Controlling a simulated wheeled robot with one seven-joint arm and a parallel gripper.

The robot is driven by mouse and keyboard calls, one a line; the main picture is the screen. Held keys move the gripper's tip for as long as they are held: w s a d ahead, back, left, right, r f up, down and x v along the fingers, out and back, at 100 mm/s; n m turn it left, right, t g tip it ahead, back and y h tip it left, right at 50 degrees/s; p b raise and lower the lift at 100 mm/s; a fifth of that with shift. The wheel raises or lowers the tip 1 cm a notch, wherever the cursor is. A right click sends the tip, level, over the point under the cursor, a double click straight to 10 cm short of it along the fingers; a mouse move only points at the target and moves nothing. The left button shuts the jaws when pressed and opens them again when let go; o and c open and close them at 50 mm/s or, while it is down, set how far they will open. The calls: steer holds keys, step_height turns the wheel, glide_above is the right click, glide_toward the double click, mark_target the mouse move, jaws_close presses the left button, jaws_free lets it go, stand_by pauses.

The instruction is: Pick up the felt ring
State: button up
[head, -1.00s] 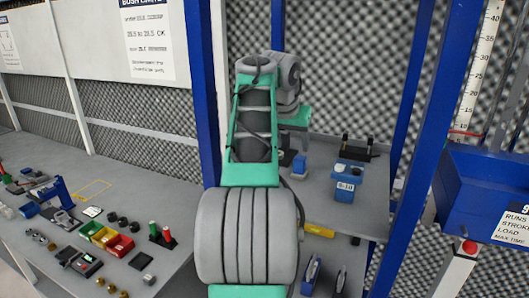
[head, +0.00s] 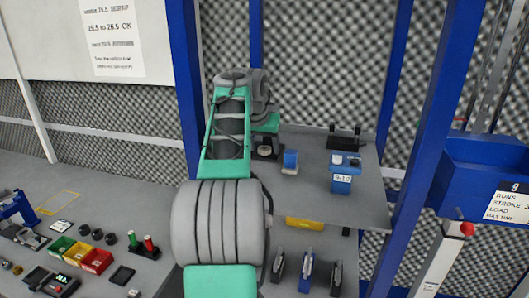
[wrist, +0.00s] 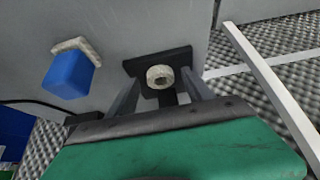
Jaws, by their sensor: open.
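The felt ring (wrist: 160,77) is a small cream ring with a dark hole, in the wrist view. It sits against a black block-like holder (wrist: 178,60) on the grey shelf. My gripper (wrist: 160,90) is open, with one grey finger on each side of the ring and no visible grip on it. In the head view, the ring shows as a small pale spot (head: 265,151) just below my gripper's green housing (head: 265,124). My fingers are mostly hidden there.
A blue block on a cream pad (wrist: 70,72) stands left of the ring. The grey shelf (head: 315,197) also holds a blue labelled box (head: 345,172) and a black rack (head: 344,138). Blue posts (head: 430,130) flank the shelf. A cluttered bench (head: 100,205) lies left.

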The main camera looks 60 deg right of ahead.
steer(key=shift+a, duration=0.1)
steer(key=shift+c, duration=0.3)
jaws_close()
